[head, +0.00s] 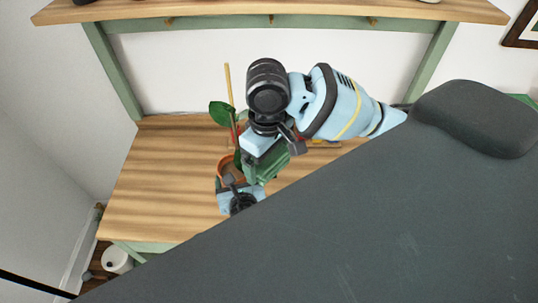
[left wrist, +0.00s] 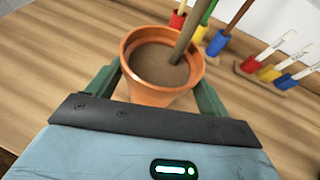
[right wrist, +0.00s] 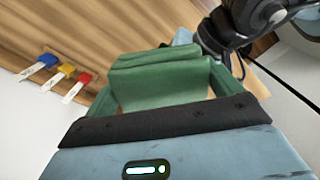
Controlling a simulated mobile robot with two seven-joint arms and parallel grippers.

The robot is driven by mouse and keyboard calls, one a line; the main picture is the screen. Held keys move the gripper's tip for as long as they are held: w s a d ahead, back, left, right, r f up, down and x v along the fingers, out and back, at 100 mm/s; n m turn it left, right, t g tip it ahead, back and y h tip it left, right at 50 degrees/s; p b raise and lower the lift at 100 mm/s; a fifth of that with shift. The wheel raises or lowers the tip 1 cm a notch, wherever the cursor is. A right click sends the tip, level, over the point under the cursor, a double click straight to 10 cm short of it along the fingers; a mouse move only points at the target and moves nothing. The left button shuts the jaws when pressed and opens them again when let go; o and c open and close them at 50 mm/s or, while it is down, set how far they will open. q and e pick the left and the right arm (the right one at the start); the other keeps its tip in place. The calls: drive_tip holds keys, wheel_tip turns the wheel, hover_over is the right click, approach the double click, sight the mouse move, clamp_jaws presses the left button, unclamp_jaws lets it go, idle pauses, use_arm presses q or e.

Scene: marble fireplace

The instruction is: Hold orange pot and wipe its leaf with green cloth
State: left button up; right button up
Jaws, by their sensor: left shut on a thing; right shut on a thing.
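The orange pot (head: 229,173) stands on the wooden table, with brown soil inside and a stem rising from it. In the left wrist view the pot (left wrist: 158,97) is between the fingers of my left gripper (left wrist: 157,82), which is shut on it. A green leaf (head: 220,113) shows above the pot in the head view. My right gripper (right wrist: 166,78) is shut on the folded green cloth (right wrist: 160,88). In the head view the cloth (head: 273,166) is just right of the pot, close to the stem. My right arm hides part of the plant, so contact with a leaf cannot be told.
The wooden table (head: 155,175) is clear on the left. Several tools with red, yellow and blue ends (left wrist: 268,72) lie behind the pot. A shelf (head: 200,10) runs above on green posts. A large dark part covers the lower right of the head view.

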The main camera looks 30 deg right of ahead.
use_arm(q)
drive_tip(key=shift+d+r, duration=0.1)
drive_tip(key=shift+r, duration=0.05)
use_arm(e)
drive_tip(key=shift+s+a, duration=0.2)
drive_tip(key=shift+a, duration=0.3)
drive_tip(key=shift+s+d+r, duration=0.3)
drive_tip(key=shift+s+r, duration=0.4)
drive_tip(key=shift+r, duration=0.3)
drive_tip(key=shift+s+d+r, duration=0.25)
drive_tip(key=shift+s+r, duration=0.45)
drive_tip(key=shift+r, duration=0.3)
use_arm(q)
drive_tip(key=o, duration=0.8)
drive_tip(key=shift+o, duration=0.2)
